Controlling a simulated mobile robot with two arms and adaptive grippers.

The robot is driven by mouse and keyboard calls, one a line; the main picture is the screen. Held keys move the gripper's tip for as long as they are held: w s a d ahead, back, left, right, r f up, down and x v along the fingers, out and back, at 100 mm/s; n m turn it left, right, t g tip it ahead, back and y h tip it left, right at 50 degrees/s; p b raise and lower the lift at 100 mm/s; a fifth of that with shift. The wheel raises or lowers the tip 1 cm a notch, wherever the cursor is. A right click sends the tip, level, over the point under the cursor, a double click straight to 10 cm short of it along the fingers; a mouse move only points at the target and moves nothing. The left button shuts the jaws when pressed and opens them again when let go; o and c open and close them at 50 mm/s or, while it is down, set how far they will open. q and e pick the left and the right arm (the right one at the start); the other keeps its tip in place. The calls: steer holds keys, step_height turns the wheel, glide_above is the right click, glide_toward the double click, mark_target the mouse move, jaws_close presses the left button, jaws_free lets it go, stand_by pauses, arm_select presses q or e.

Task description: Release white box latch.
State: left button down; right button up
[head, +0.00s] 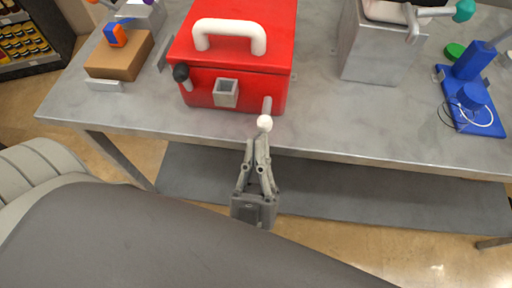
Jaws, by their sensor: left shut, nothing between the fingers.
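A red box (235,50) with a white handle (230,30) on its lid stands on the grey table. A latch lever with a white ball knob (264,123) hangs at the right of its front face and points toward me. A latch lever with a black knob (181,72) is at the left of the box. My left gripper (258,138) is shut and empty, its fingertips just below the white knob in the picture. I cannot tell whether they touch it. My right gripper is not in view.
A grey square socket (226,93) sits on the box front. A brown box (119,55) is at the left of the table (330,125). A grey metal box (383,45) with a teal-knobbed lever and a blue device (471,95) stand at the right.

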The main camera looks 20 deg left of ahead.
arm_select(q)
steer(key=v, duration=1.1)
steer(key=shift+s+d+f, duration=0.15)
steer(key=shift+s, duration=0.2)
